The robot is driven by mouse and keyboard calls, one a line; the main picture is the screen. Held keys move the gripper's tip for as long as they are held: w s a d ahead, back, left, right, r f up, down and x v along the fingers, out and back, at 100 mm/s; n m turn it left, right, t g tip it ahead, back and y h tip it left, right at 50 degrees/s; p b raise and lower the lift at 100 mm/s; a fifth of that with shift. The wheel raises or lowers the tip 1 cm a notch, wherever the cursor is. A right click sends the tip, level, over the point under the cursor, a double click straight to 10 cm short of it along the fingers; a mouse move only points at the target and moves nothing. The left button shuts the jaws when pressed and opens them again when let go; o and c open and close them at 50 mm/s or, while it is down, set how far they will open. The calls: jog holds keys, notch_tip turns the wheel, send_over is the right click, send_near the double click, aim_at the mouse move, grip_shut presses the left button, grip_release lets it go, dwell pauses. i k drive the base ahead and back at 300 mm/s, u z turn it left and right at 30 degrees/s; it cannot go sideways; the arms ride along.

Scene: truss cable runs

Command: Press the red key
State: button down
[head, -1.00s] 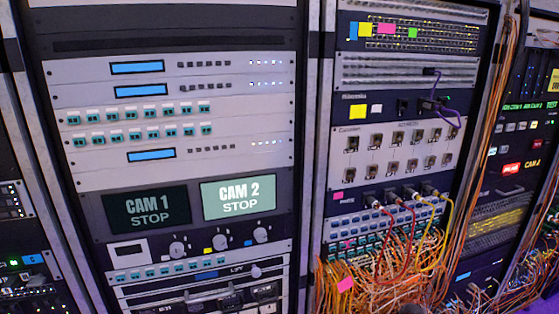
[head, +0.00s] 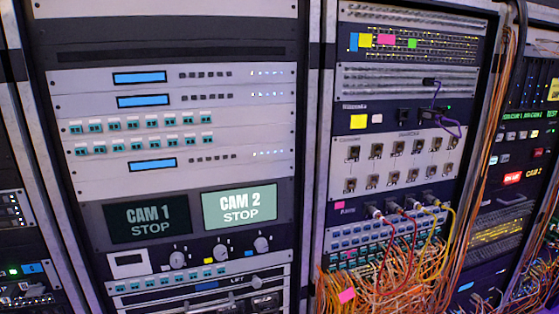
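A lit red key (head: 512,178) sits on the dark panel of the rack at the far right. It is small in the head view, and its lettering is too small to read surely. A few small whitish keys (head: 512,157) sit in a row just above it, and a lit yellow label is to its right. My gripper is not in the head view, so its state and its distance from the key do not show.
A tangle of orange cables (head: 400,275) fills the lower middle rack, and more orange cables (head: 488,130) run down between it and the right rack. The left rack carries a dark CAM 1 screen (head: 147,219) and a bright CAM 2 screen (head: 240,206).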

aim_at(537, 153)
jog(key=z, duration=0.25)
jog(key=k, duration=0.85)
jog(key=z, duration=0.55)
jog(key=k, duration=0.55)
jog(key=z, duration=0.5)
jog(key=i, duration=1.15)
jog(key=u, duration=0.35)
